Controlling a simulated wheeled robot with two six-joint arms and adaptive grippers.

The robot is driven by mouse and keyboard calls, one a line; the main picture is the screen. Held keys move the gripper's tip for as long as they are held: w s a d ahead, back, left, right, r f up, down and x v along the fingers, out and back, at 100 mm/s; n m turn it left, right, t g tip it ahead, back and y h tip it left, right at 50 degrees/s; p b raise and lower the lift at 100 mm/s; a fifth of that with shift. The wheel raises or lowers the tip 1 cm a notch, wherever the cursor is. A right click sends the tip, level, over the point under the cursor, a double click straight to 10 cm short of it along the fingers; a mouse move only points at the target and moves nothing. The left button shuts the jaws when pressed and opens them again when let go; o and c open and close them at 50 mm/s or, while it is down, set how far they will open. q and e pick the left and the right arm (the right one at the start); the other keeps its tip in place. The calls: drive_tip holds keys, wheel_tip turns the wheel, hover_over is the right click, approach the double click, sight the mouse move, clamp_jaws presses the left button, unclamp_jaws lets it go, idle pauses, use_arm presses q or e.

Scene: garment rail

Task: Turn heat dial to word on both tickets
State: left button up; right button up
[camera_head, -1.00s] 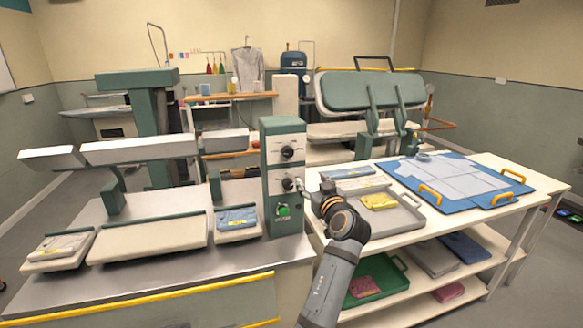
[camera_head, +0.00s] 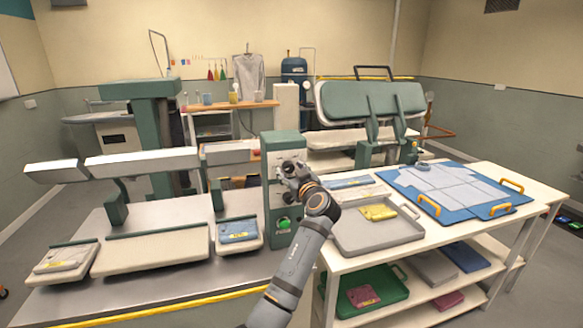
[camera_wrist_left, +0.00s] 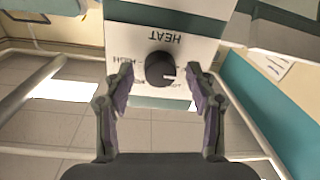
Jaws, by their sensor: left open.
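The green control box (camera_head: 283,148) stands at the right end of the press table. In the left wrist view, the black heat dial (camera_wrist_left: 159,69) sits on a white plate (camera_wrist_left: 130,42) marked HEAT, seen upside down. Smaller words ring the dial, too blurred to read surely; a pale notch shows on its right side. My left gripper (camera_wrist_left: 160,92) is open, its fingers either side of the dial, apart from it. In the head view the left gripper (camera_head: 290,172) covers part of the box face. Yellow tickets lie on the blue folded garment (camera_head: 248,226) and the grey one (camera_head: 60,254); their words are unreadable. The right gripper is not in view.
A green button (camera_head: 284,223) is low on the box. A grey tray (camera_head: 365,238) with a yellow-topped bundle and a blue board (camera_head: 436,208) with orange handles occupy the white table on the right. The press arm (camera_head: 140,165) hangs over the left table.

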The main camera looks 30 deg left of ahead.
use_arm(q)
drive_tip(key=shift+c, duration=0.3)
drive_tip(key=c, duration=1.1)
